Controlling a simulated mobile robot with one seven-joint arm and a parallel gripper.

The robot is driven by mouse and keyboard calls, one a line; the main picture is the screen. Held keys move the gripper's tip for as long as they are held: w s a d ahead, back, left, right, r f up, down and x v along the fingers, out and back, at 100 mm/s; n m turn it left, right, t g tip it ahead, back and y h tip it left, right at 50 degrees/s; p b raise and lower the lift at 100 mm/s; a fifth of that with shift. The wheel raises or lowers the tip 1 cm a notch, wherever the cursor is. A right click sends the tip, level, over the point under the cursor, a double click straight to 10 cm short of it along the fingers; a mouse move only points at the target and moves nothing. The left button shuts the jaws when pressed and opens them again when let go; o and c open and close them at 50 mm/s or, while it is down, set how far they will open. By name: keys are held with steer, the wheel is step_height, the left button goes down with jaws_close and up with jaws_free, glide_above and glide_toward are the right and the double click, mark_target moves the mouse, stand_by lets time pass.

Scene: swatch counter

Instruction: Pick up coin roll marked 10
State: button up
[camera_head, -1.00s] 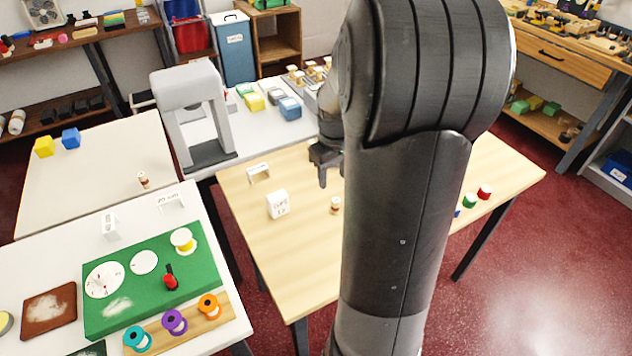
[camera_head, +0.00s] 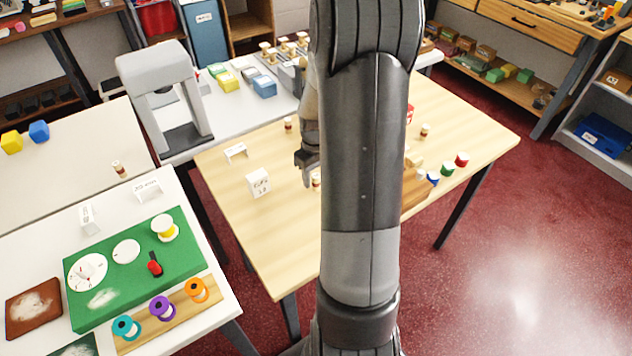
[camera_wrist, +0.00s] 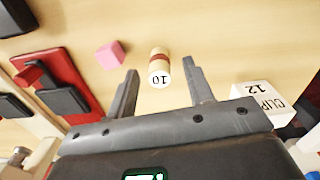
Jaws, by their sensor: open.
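The coin roll marked 10 (camera_wrist: 159,78) is a pale cylinder with a reddish-brown band, and its white end with the number faces the wrist camera. It stands on the wooden table (camera_head: 285,240). My gripper (camera_wrist: 160,73) is open and empty, with one finger on each side of the roll in the wrist view. Whether the fingertips are down at its height I cannot tell. In the head view my gripper (camera_head: 306,172) hangs over the table beside a small roll (camera_head: 316,183), partly hidden by my arm.
A pink block (camera_wrist: 111,54) and a red item with dark parts (camera_wrist: 58,88) lie on the other side. Similar rolls stand at the back (camera_head: 288,124) and right (camera_head: 425,131).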

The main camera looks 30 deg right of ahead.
step_height(320, 180, down, 2)
steer(key=shift+f, duration=0.1)
jaws_close()
stand_by(0.5)
